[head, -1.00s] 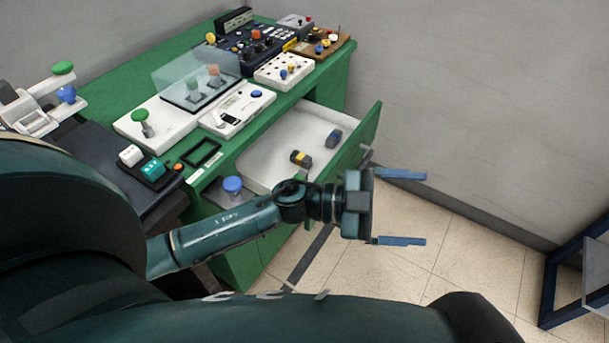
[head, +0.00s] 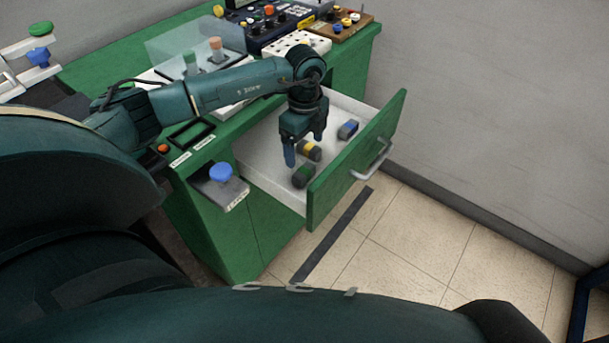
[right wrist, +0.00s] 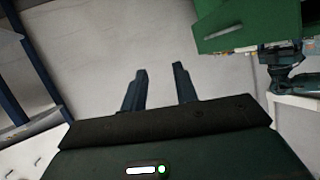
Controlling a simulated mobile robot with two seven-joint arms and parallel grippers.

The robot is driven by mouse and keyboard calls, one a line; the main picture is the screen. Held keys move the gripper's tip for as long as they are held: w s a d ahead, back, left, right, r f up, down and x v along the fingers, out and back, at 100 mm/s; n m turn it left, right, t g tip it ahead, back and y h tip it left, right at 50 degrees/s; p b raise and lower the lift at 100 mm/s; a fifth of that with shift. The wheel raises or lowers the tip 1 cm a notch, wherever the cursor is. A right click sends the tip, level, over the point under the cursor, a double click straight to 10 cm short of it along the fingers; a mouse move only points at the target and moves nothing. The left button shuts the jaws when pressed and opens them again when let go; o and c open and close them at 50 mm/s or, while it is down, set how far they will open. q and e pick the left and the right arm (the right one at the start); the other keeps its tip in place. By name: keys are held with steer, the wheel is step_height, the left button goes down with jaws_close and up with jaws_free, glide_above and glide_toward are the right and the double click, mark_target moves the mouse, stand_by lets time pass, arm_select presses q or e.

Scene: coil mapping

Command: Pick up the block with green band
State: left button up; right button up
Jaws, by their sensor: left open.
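The block with the green band (head: 303,175) is dark and lies in the open drawer (head: 262,163), near its front left corner. A block with a yellow band (head: 309,152) lies just behind it, and a block with a blue band (head: 348,129) lies further right. My left gripper (head: 304,151) is over the drawer, pointing down, open with nothing between its fingers. Its nearer finger is close above the green-banded block; I cannot tell the exact gap. My right gripper (right wrist: 159,74) shows only in the right wrist view, open and empty, away from the blocks.
The drawer's green front panel (head: 357,163) stands up close to the right of the blocks. A small ledge with a blue knob (head: 221,173) is left of the drawer. Devices and a clear screen (head: 192,48) stand on the green desk. The floor at right is clear.

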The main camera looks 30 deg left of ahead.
mark_target(303, 169)
arm_select(q)
steer(key=f, duration=0.8)
steer(key=shift+w+a+b, duration=0.1)
steer(key=shift+a+b, duration=0.2)
steer(key=shift+b, duration=0.1)
steer(key=c, duration=1.1)
steer(key=shift+c, duration=0.2)
